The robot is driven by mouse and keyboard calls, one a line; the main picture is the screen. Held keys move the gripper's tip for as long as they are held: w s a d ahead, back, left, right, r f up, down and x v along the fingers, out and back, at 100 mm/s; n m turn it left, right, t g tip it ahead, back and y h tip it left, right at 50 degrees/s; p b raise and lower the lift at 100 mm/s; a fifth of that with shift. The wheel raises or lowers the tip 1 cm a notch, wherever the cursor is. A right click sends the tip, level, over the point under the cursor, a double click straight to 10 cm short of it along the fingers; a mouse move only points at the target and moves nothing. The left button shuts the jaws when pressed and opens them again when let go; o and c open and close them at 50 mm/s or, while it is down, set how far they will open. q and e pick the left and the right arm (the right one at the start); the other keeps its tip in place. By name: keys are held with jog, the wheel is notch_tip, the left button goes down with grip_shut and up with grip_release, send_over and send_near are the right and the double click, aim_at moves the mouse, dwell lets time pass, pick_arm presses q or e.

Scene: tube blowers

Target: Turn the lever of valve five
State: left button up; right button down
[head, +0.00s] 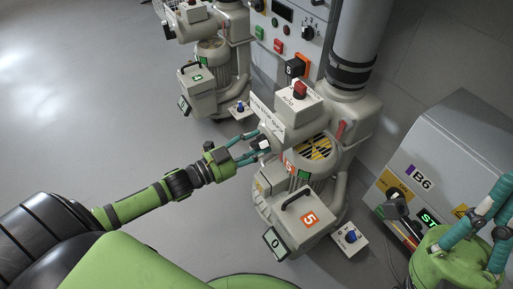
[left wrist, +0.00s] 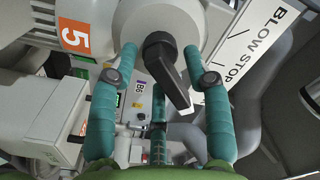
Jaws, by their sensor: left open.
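The blower marked with an orange 5 (head: 309,218) stands right of centre in the head view. The 5 label also shows in the left wrist view (left wrist: 75,37). A valve with a black lever (left wrist: 172,75) fills the middle of the left wrist view, in front of a pale round body. My left gripper (head: 257,144) is open, with its teal fingers on either side of the lever. Whether they touch it I cannot tell. In the head view the lever is mostly hidden by the fingers. My right gripper (head: 490,222) is partly cut off at the right edge, away from the valve.
A white "BLOW STO..." plate (head: 267,118) is close to the left gripper. A grey cabinet marked B6 (head: 422,177) stands at the right. Another blower (head: 197,90) and a control panel (head: 285,35) stand behind. The floor at left is clear.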

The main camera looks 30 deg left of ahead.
pick_arm(q)
jog(key=shift+w+d, duration=0.1)
jog(key=shift+w, duration=0.1)
jog(key=c, duration=0.9)
